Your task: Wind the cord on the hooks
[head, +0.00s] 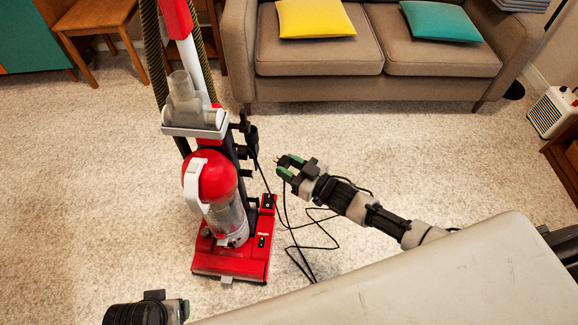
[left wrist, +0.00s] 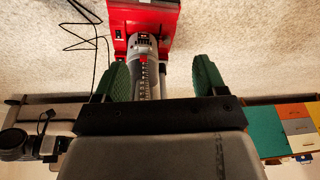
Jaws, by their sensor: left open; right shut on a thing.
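The red and grey upright vacuum cleaner (head: 212,185) stands on the carpet; its lower part also shows in the left wrist view (left wrist: 150,18). Dark hooks (head: 243,127) stick out on the right side of its body. The black cord (head: 313,247) hangs beside the vacuum and lies in loose loops on the floor, also visible in the left wrist view (left wrist: 88,42). My right gripper (head: 285,167) is shut on the cord's plug end, right of the vacuum and apart from the hooks. My left gripper (left wrist: 160,65) is open and empty; the head view shows only part of it at the bottom left.
A brown sofa (head: 320,60) with yellow (head: 315,18) and teal (head: 440,20) cushions stands behind. A wooden chair (head: 97,25) is at the upper left. A white heater (head: 552,112) is at the right. Carpet between vacuum and sofa is clear.

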